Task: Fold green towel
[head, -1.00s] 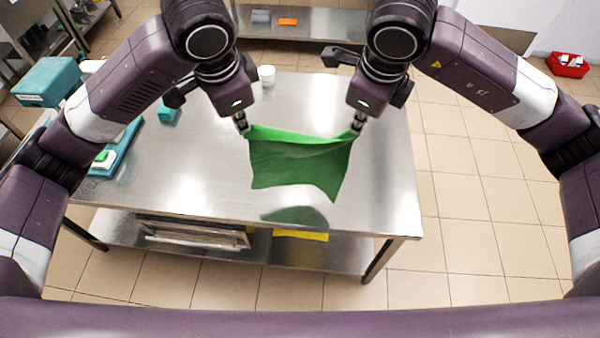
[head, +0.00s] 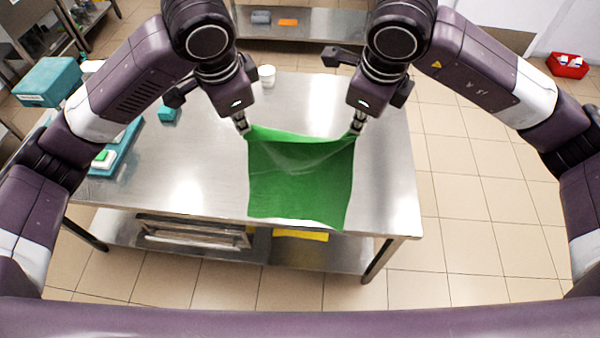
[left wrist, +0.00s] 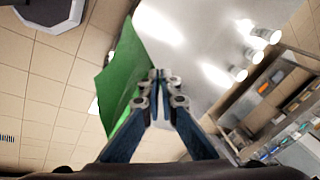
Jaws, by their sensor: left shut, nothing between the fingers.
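The green towel (head: 298,190) hangs spread between my two grippers over the metal table (head: 190,185), its lower edge near the table's front edge. Its upper edge sags in the middle. My left gripper (head: 244,127) is shut at the towel's upper left corner. In the left wrist view, the fingertips (left wrist: 158,78) are together, with the towel (left wrist: 122,80) beside them; I see no cloth clearly between them. My right gripper (head: 356,127) is shut on the upper right corner. I cannot tell whether the lower edge touches the table.
A yellow item (head: 300,235) is on the lower shelf. The table's middle left is clear.

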